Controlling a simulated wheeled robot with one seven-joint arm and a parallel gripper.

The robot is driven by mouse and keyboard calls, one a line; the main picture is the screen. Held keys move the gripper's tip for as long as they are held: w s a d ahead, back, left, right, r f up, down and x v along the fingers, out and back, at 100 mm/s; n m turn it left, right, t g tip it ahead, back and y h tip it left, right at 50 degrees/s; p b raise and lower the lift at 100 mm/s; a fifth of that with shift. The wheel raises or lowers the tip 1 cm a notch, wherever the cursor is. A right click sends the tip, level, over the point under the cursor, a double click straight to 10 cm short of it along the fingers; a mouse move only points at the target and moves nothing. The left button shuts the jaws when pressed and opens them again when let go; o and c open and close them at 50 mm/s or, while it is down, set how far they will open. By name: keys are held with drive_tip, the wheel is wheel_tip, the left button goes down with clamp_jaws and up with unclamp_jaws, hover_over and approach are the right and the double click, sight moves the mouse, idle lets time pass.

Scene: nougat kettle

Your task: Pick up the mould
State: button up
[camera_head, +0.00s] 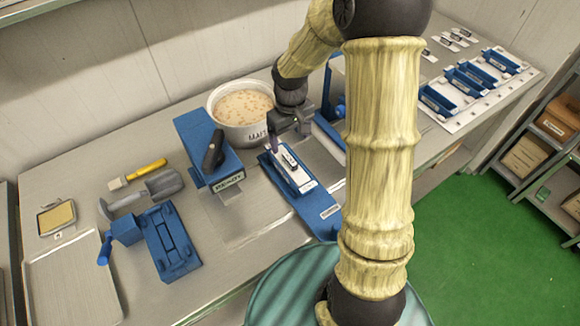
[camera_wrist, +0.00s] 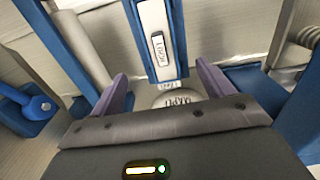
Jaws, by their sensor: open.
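The mould (camera_head: 291,172) looks like a narrow blue holder with a white top and a small dark-edged label; it lies on a blue base plate (camera_head: 318,215) mid-table. In the wrist view the mould (camera_wrist: 158,40) stands ahead, its near end roughly centred between the fingers. My gripper (camera_head: 287,143) is over the far end of the mould, with its purple fingers apart and nothing held. In the wrist view my gripper (camera_wrist: 160,80) is open too. I cannot tell whether a finger touches the mould; the arm hides part of the table to the right.
A pot of nougat (camera_head: 240,105) stands just behind. A blue box with a black handle (camera_head: 207,150) stands close on the left. Several blue moulds lie on a white board (camera_head: 470,112) at the far right. A scoop (camera_head: 163,186), brush (camera_head: 138,173) and tray (camera_head: 72,280) are left.

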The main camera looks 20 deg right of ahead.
sight(291, 159)
wheel_tip(291, 159, down, 8)
drive_tip(key=shift+r+p, duration=0.1)
drive_tip(key=shift+p, duration=0.4)
drive_tip(key=shift+w+f+p, duration=0.1)
drive_tip(key=shift+f+p, duration=0.85)
drive_tip(key=shift+f, duration=1.7)
drive_tip(key=c, duration=1.4)
drive_tip(key=shift+r, duration=0.1)
